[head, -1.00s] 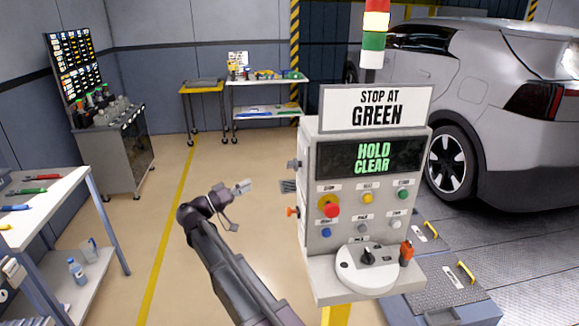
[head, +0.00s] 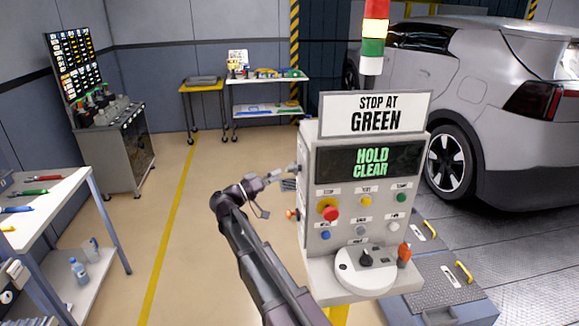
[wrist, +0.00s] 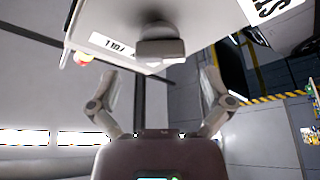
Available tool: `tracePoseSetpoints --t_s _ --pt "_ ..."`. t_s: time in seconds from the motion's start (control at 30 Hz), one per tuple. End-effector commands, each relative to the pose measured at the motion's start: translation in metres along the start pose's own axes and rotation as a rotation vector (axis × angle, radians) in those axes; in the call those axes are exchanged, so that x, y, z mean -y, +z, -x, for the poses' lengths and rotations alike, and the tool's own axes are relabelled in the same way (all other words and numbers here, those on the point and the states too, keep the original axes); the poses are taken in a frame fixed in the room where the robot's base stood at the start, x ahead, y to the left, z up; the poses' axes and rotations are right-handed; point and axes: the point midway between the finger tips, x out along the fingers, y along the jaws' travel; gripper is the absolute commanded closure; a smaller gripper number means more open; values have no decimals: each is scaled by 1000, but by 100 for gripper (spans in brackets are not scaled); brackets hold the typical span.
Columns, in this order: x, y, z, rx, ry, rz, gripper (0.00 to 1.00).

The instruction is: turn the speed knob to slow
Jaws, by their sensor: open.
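The control box (head: 318,225) stands right of centre in the head view. On its left side is a grey knob (head: 292,168); in the wrist view a grey knob (wrist: 160,46) on a short dark stem projects from a panel with a partly hidden label. A black pointer knob (head: 366,258) sits on the round white plate below the buttons. I cannot read which knob is marked speed. My gripper (head: 276,176) is just left of the side knob. In the wrist view my gripper (wrist: 160,82) is open and empty, its fingers either side of and short of the knob.
An orange knob (head: 292,214) sits lower on the box's left side. A red stop button (head: 330,214) and an orange-red lever (head: 404,253) are on the front. A white bench (head: 50,205) stands at the left. The floor between is clear.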

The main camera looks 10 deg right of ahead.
Motion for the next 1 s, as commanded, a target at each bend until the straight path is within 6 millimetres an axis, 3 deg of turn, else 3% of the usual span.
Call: tracePoseSetpoints --t_s 0.3,0.73,0.77,1.0 --pt "0 0 -35 0 0 1 0" --pt "0 0 -40 0 0 0 0" --pt "0 0 -40 0 0 0 3" --pt "0 0 -40 0 0 0 73"
